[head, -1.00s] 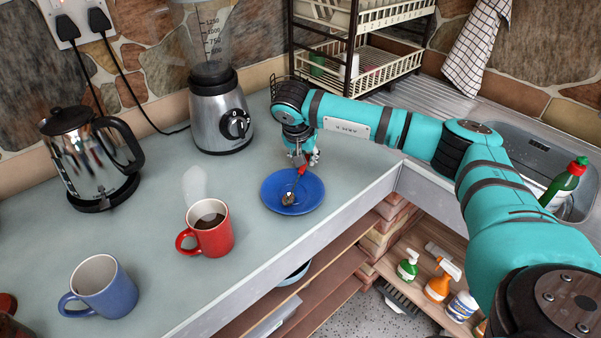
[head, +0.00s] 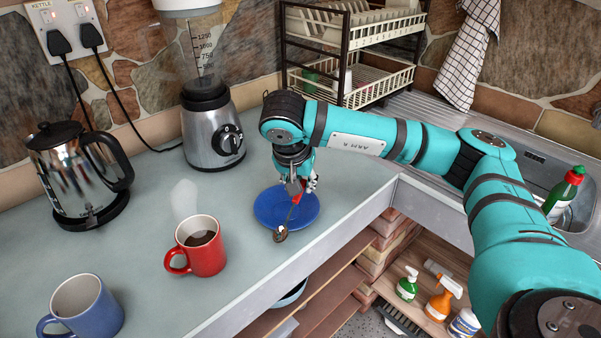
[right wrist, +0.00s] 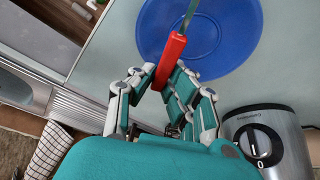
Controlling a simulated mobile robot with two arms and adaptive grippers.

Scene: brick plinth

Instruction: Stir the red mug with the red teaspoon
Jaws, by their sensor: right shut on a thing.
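The red mug (head: 201,258) stands upright on the grey worktop with dark liquid in it and faint steam above. My right gripper (head: 300,184) is shut on the red handle of the teaspoon (head: 296,205), above the blue saucer (head: 266,208), to the right of and behind the mug. The spoon's metal bowl points down toward the front and overlaps the saucer's near rim in the head view. In the right wrist view the red handle (right wrist: 171,62) sits between the fingers (right wrist: 166,84), with the saucer (right wrist: 235,50) below; the bowl is out of frame. My left gripper is not in view.
A blue mug (head: 82,307) stands at the front left. A kettle (head: 75,180) and a blender (head: 213,135) stand along the wall. A dish rack (head: 352,85) and sink (head: 566,212) are at the back right. The worktop between mug and saucer is clear.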

